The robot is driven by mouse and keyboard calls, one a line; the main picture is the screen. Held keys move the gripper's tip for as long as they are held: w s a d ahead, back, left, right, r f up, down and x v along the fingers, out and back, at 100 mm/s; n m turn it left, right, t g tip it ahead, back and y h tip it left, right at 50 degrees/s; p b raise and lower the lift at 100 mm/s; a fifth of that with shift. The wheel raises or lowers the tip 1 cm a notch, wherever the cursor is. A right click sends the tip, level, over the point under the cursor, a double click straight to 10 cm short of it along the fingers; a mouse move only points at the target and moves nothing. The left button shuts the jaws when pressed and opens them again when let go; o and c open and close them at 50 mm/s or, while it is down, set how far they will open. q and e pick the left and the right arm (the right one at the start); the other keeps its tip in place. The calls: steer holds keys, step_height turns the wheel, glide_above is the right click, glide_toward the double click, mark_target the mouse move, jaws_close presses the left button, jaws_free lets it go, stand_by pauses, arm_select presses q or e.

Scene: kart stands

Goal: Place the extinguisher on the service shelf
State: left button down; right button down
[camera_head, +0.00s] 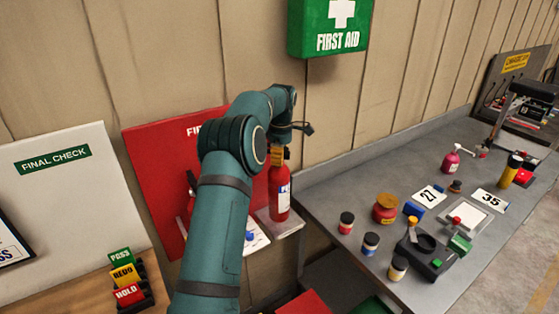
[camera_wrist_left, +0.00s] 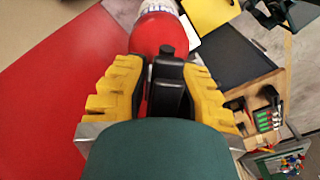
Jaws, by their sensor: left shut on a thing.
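A red extinguisher (camera_head: 279,190) with a white label stands upright in the head view, in front of the wall. My left gripper (camera_head: 279,156) is shut on its top from above. In the left wrist view, the yellow fingers of my left gripper (camera_wrist_left: 165,88) flank the black valve, with the red body (camera_wrist_left: 158,30) beyond. A small grey shelf (camera_head: 287,228) shows directly under the extinguisher's base; whether they touch I cannot tell. My right gripper is not in view.
A red board (camera_head: 150,160) is behind my left arm, with another red item (camera_head: 191,182) partly hidden. A grey counter (camera_head: 335,195) with paint jars, number cards and tools is at the right. A green first aid box (camera_head: 330,28) hangs above.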

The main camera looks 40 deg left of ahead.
mark_target(279, 172)
arm_select(q)
steer(key=shift+f, duration=2.5)
steer(key=c, duration=0.9)
jaws_free()
steer(key=shift+d+f, duration=0.1)
steer(key=shift+f, duration=0.1)
